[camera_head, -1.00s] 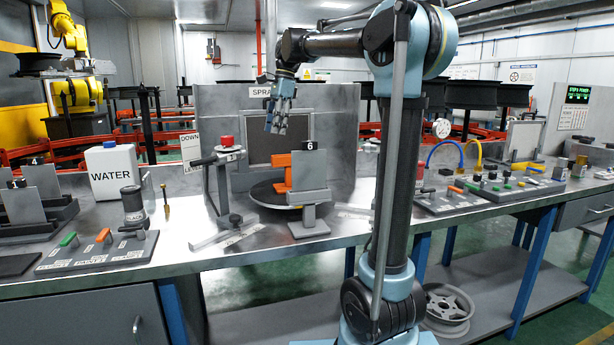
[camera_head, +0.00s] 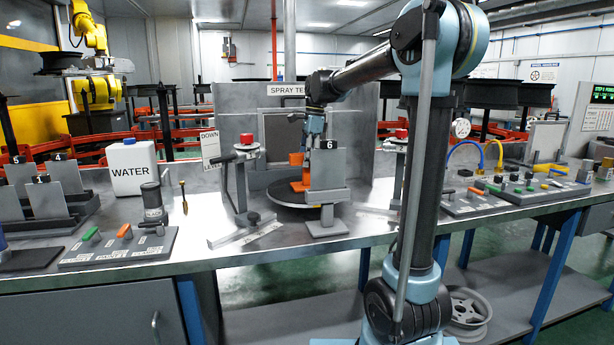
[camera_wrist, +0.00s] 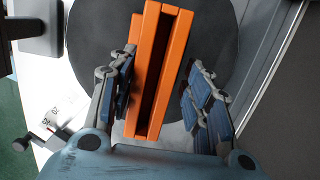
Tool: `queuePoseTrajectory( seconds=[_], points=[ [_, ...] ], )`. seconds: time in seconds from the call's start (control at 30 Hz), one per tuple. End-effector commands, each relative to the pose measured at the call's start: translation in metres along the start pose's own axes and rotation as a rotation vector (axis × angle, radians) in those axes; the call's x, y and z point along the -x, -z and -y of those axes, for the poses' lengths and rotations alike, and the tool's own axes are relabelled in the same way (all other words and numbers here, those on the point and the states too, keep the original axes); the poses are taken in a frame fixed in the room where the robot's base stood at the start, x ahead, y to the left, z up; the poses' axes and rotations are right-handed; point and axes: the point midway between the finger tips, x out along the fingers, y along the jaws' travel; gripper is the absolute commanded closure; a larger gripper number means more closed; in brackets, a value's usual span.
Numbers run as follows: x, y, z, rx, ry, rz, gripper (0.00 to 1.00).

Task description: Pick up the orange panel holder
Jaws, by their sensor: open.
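The orange panel holder (camera_head: 297,170) stands upright on the round dark turntable (camera_head: 275,193), partly hidden behind a grey panel numbered 6 (camera_head: 328,168). In the wrist view the holder (camera_wrist: 172,62) is a long orange block with a dark slot along its top. My gripper (camera_wrist: 162,98) is open in the wrist view, with one finger on each side of the holder. A gap shows on the right side; the left finger is close to the holder, and I cannot tell if it touches. In the head view my gripper (camera_head: 311,135) points down over the holder.
The spray test booth (camera_head: 228,105) stands behind the turntable. Posts with red knobs (camera_head: 246,140) flank it. A white WATER jug (camera_head: 130,168) and a board with coloured levers (camera_head: 124,238) are on the left. A switch board (camera_head: 470,198) is on the right.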

Motion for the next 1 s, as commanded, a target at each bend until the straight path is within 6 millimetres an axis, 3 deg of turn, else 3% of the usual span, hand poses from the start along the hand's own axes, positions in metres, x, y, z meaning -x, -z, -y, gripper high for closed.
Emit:
queuePoseTrajectory(
  seconds=[0.17, 0.53, 0.87, 1.0],
  points=[
    [-0.008, 0.0, -0.001, 0.0, 0.0, 0.0, 0.55],
    [-0.052, -0.002, -0.007, 0.0, 0.0, 0.0, 0.55],
    [-0.057, -0.002, -0.007, 0.0, 0.0, 0.0, 0.55],
    [-0.057, -0.002, -0.007, 0.0, 0.0, 0.0, 0.87]
  ],
)
